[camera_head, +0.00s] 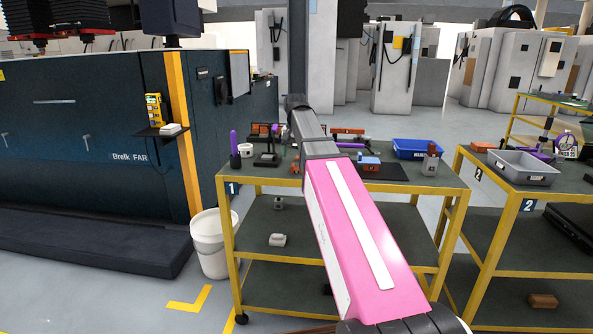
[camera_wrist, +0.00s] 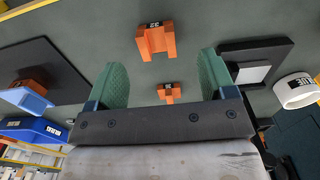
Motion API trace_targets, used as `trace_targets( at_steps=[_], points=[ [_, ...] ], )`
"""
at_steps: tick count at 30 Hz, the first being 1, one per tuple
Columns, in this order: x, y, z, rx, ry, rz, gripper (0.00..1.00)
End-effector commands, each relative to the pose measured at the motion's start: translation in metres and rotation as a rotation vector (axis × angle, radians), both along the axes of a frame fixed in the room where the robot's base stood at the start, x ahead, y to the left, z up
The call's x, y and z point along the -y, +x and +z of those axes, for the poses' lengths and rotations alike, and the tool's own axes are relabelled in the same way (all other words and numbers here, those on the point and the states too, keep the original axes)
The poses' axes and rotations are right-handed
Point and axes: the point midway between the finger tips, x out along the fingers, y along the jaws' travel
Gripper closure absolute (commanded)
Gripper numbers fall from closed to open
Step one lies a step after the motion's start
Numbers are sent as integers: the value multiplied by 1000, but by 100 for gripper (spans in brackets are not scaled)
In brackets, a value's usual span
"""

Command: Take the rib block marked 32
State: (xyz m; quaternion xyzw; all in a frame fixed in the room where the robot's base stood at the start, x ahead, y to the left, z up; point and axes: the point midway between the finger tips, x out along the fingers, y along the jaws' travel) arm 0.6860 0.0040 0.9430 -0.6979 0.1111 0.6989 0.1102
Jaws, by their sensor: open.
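In the wrist view, two orange blocks are on the grey-green table top. The farther, larger-looking one (camera_wrist: 156,40) has a dark label with white digits; they are too small to read surely, perhaps 32 or 33. The nearer orange block (camera_wrist: 170,94) also has a small dark label I cannot read; it shows between my fingers, partly behind the gripper body. My gripper (camera_wrist: 163,74) is open, with green finger pads wide apart and nothing held. The labelled larger block is ahead of the fingertips, apart from them. In the head view my pink arm hides the gripper.
A black mat (camera_wrist: 62,62) lies left and a black stand with a light top (camera_wrist: 250,73) right in the wrist view. A white ring-shaped item (camera_wrist: 296,90) is farther right. The head view shows a blue tray (camera_head: 418,155) on the yellow-framed cart 1 (camera_head: 335,188).

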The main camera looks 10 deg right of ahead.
Motion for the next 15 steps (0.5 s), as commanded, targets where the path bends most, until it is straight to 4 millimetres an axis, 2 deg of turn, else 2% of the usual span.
trace_targets(
  at_steps=[7, 15],
  points=[
    [2, 1, -15, 0, 1, 0, 23],
    [6, 2, -49, -1, 1, 0, 23]
  ],
)
